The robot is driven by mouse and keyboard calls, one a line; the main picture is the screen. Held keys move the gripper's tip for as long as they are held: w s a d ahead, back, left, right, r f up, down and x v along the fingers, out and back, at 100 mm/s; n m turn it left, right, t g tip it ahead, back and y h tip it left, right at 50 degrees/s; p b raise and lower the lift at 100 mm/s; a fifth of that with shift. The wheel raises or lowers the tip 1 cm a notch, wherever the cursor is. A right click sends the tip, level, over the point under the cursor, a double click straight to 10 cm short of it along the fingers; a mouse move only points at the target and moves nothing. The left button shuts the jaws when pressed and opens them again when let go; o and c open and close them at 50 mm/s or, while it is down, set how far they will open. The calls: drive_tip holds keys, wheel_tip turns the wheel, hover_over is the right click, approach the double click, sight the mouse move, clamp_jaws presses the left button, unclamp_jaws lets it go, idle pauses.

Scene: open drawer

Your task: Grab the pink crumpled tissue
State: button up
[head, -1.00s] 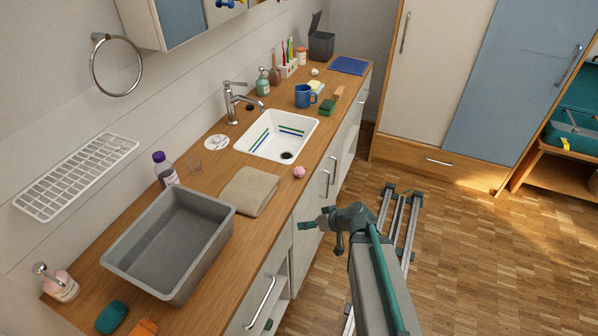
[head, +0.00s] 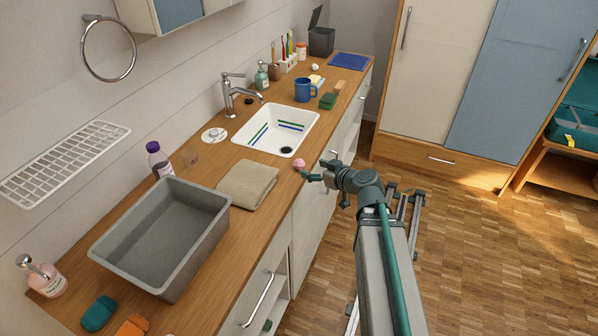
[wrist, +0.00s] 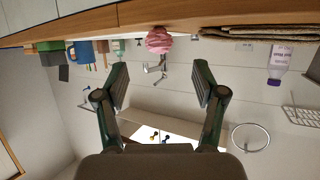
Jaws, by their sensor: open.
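The pink crumpled tissue (head: 299,163) lies on the wooden counter near its front edge, between the sink and the folded beige towel. My gripper (head: 317,169) is just off the counter edge, to the right of the tissue and close to it. In the wrist view, which looks upside down, the tissue (wrist: 158,40) sits beyond the gap between the fingertips. My gripper (wrist: 161,76) is open there, with its two fingers wide apart and nothing between them.
The white sink (head: 245,143) is behind the tissue. The beige towel (head: 262,174) and grey basin (head: 103,254) lie nearer. A blue mug (head: 304,91) and green sponge (head: 327,101) stand farther along the counter.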

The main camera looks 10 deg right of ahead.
sight(302, 164)
drive_tip(key=b, duration=0.1)
drive_tip(key=f+b, duration=0.1)
drive_tip(key=b, duration=0.1)
drive_tip(key=shift+w+a, duration=0.2)
drive_tip(key=shift+w, duration=0.15)
drive_tip(key=shift+w+a+r, duration=0.15)
drive_tip(key=shift+w+r, duration=0.05)
drive_tip(key=shift+w, duration=0.1)
drive_tip(key=shift+p+x, duration=1.55)
drive_tip(key=shift+x, duration=2.15)
drive_tip(key=shift+r, duration=0.1)
drive_tip(key=c, duration=0.8)
